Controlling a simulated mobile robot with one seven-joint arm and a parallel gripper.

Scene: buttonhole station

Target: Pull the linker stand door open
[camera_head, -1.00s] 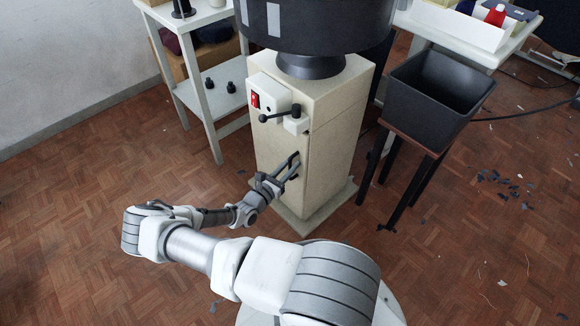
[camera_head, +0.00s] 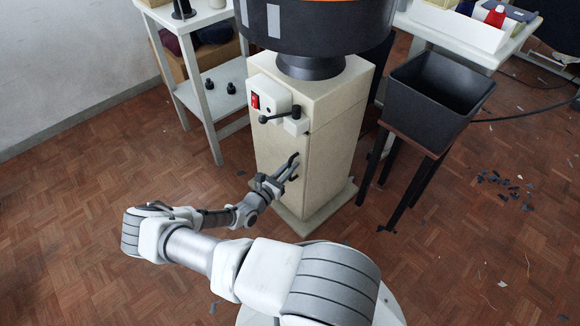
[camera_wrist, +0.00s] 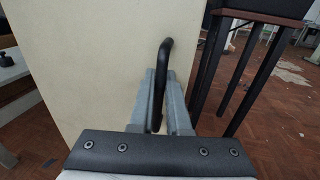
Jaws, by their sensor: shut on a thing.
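The linker stand (camera_head: 329,149) is a cream upright cabinet with a dark round machine head on top. Its door (camera_head: 272,145) is the front face, and it looks closed flush in the head view. A black bar handle (camera_head: 294,159) sits near the door's right edge. In the wrist view the handle (camera_wrist: 163,68) stands upright between my two grey fingers. My gripper (camera_head: 286,170) is shut on the handle; it also shows in the wrist view (camera_wrist: 160,95).
A red switch box (camera_head: 268,98) and a black lever (camera_head: 279,116) sit above the door. A black bin (camera_head: 437,90) on a dark-legged stand is close at the right. A grey shelf table (camera_head: 205,88) stands at the left. The floor in front of the door is clear at left.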

